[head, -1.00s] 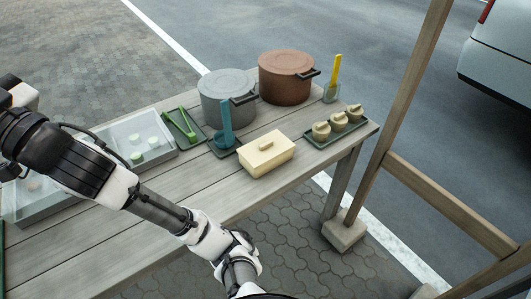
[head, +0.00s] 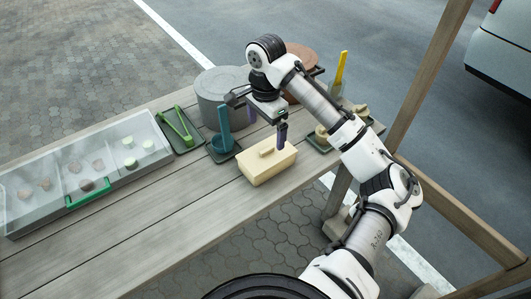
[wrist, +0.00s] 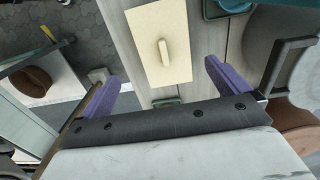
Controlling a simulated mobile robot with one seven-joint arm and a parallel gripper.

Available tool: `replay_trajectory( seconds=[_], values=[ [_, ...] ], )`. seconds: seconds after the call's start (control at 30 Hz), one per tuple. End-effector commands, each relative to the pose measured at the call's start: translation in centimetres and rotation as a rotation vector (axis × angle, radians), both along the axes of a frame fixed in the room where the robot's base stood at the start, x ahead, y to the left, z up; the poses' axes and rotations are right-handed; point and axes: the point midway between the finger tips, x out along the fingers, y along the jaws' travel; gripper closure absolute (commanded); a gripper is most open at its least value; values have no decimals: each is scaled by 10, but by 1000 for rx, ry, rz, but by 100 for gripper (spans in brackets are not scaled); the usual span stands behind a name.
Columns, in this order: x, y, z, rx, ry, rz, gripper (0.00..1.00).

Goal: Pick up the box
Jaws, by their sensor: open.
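The box (head: 266,164) is cream-yellow with a lid and a raised bar handle. It sits on the wooden table near its front edge, right of centre in the head view. In the wrist view the box (wrist: 157,45) lies beyond the fingertips, its handle showing in the middle. My gripper (head: 268,122) is above the box and just behind it, its purple fingers apart and empty. In the wrist view the two purple fingers (wrist: 160,79) are spread, with the box lying ahead between their lines. I see no contact with the box.
A blue-green ladle holder (head: 222,144) stands left of the box. A grey pot (head: 217,90) and a brown pot (head: 303,54) stand behind. A tray of small jars (head: 321,141) is at the right, partly hidden by my arm. A clear-lidded case (head: 85,170) fills the left.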

Motion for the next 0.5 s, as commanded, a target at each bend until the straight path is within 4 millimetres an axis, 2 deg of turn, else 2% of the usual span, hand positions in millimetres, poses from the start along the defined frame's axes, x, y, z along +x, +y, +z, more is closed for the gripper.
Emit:
replay_trajectory(
  seconds=[0.17, 0.5],
  values=[
    [0, 0, -11, 2, 1, -1, 0],
    [0, 1, -72, 5, 0, 0, 0]
  ],
)
